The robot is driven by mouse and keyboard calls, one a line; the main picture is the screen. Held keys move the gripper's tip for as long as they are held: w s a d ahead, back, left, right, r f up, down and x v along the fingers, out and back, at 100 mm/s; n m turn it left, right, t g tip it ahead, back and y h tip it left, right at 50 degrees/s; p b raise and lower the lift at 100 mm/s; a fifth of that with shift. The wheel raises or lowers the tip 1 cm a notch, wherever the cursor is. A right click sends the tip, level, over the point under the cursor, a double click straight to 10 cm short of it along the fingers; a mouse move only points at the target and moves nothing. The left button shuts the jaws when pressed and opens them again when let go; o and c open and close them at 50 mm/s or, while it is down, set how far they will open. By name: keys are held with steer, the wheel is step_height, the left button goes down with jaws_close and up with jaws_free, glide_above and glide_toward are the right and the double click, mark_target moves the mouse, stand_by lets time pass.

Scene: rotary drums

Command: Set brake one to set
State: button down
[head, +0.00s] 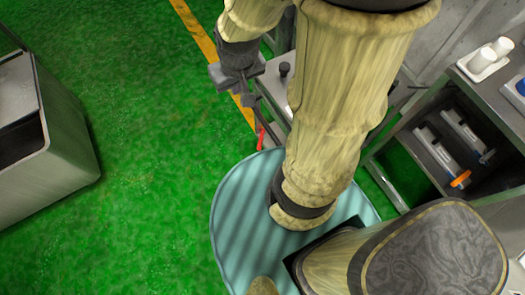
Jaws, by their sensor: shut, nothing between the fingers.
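My gripper (247,98) is at upper centre, pointing down, with its fingers together and nothing seen between them. Just below its tips a thin dark rod runs down to a small red piece (261,139), partly hidden by my arm. To the right of the gripper, a black knob (285,69) stands on a pale grey housing. I cannot tell which of these is brake one, and no label is readable. My arm hides much of the housing. I cannot tell whether the gripper touches the rod.
A grey metal cabinet (60,150) with a dark opening stands at left. At right, a metal shelf unit (435,95) holds white cylinders (484,60) and an orange-tipped item (460,179). A yellow line (196,35) crosses the green floor (150,110), which is clear between cabinet and arm.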

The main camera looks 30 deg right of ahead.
steer(key=s+f+b+x, duration=0.1)
steer(key=s+b+x, duration=0.2)
steer(key=b+x, duration=0.8)
steer(key=s+b+x, duration=0.2)
steer(key=b+x, duration=0.9)
steer(key=x, duration=0.1)
steer(key=s+f+b+x, duration=0.1)
steer(key=s+b+x, duration=0.2)
steer(key=b+x, duration=0.8)
steer(key=m+g+h+b, duration=0.4)
steer(key=m+b, duration=1)
steer(key=m, duration=1.2)
glide_toward(261, 145)
steer(key=s+r+g+y, duration=0.1)
steer(key=r, duration=0.1)
steer(key=shift+d+f, duration=0.1)
steer(key=shift+d, duration=0.25)
steer(key=b+x, duration=0.6)
steer(key=x, duration=0.2)
steer(key=shift+f, duration=0.2)
steer(key=shift+b+x, duration=0.65)
steer(key=shift+x, duration=0.15)
